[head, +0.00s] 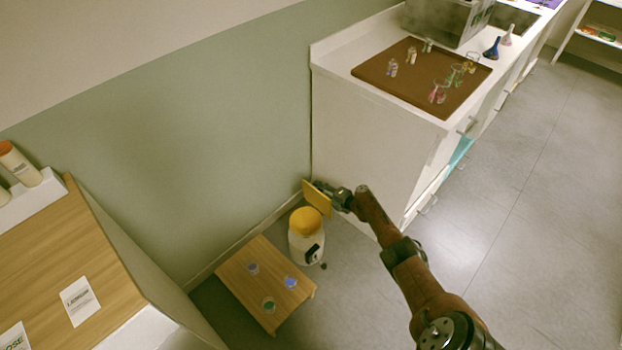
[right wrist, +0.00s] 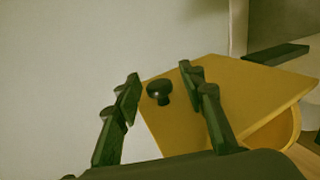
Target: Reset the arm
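My right arm reaches in from the lower right of the head view. My right gripper (head: 325,187) is beside a yellow panel (head: 317,198), low near the wall and the end of the white counter. In the right wrist view, the fingers of my right gripper (right wrist: 160,79) are spread apart and hold nothing. A dark round knob (right wrist: 159,89) on the yellow panel (right wrist: 235,95) shows in the gap between them, with space on both sides. My left arm and gripper are not in view.
A white jar (head: 307,246) with a yellow lid stands just below the gripper, by a low wooden stand (head: 241,283) holding small coloured cups. The white counter (head: 362,135) carries a brown tray (head: 376,74) of glassware. Open floor (head: 520,230) lies right.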

